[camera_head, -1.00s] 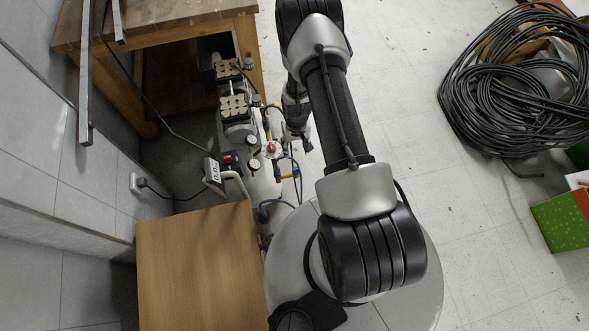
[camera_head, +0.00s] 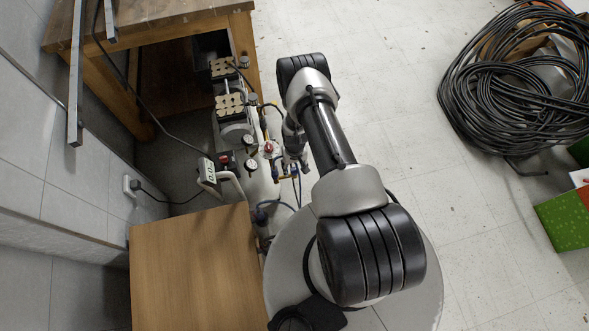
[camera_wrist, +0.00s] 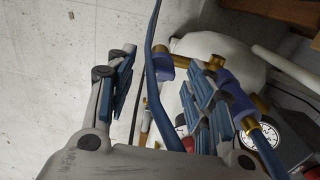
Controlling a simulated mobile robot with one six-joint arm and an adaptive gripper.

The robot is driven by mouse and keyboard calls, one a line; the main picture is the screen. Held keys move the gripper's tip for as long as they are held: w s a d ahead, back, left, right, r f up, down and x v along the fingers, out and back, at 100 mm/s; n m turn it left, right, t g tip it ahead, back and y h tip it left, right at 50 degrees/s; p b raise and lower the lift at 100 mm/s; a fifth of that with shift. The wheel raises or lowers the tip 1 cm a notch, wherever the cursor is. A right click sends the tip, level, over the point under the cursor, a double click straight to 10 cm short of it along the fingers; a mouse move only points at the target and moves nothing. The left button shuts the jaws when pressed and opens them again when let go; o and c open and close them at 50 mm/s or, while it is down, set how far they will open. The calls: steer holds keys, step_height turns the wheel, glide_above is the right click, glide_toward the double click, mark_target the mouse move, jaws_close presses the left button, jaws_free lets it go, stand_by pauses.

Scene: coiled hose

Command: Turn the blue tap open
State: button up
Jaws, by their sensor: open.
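The brass fittings (camera_wrist: 196,61) on the white tank carry blue parts. One blue part (camera_wrist: 163,67) is at the left end of the brass piece in the wrist view, and another blue part (camera_wrist: 233,96) is to its right, beyond the right finger. I cannot tell for sure which one is the tap's handle. My gripper (camera_wrist: 160,92) is open, its blue-padded fingers on either side of a blue hose (camera_wrist: 151,45). In the head view my gripper (camera_head: 300,163) hangs right beside the fittings, partly hidden by my arm.
The compressor tank (camera_head: 262,190) has gauges (camera_head: 250,140) and a red knob (camera_head: 269,148) close by. A wooden box top (camera_head: 190,265) and a workbench (camera_head: 160,22) flank it. A coiled black hose (camera_head: 490,100) lies right; the floor between is clear.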

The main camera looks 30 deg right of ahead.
steer(key=shift+f, duration=0.55)
steer(key=c, duration=1.1)
